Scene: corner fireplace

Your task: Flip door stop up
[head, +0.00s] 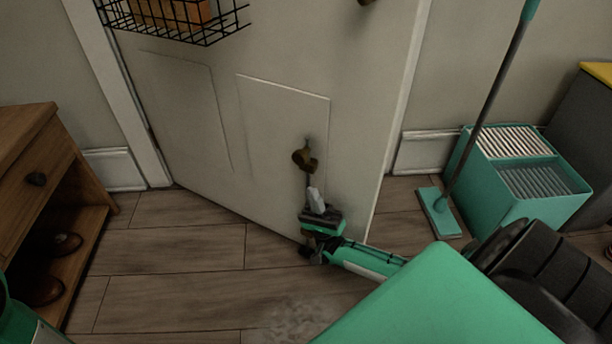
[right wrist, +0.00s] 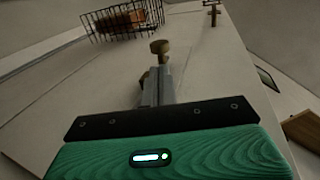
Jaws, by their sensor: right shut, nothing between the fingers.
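The white door (head: 200,110) stands in front of me. The door stop (head: 304,158), a small brass-coloured fitting, is low on the door face. Its brass end also shows in the right wrist view (right wrist: 160,46), just beyond the fingertips. My right gripper (head: 311,184) is just below the door stop, close to the door, with its fingers pointing up. In the right wrist view the gripper (right wrist: 157,76) has its fingers together with nothing between them. I cannot tell whether the fingertips touch the door stop. My left gripper is not in view.
A black wire basket (head: 180,22) hangs high on the door. A wooden cabinet (head: 30,150) with shoes stands at left. A green bin (head: 520,180) and a mop (head: 440,208) stand at right. The wooden floor (head: 190,255) before the door is clear.

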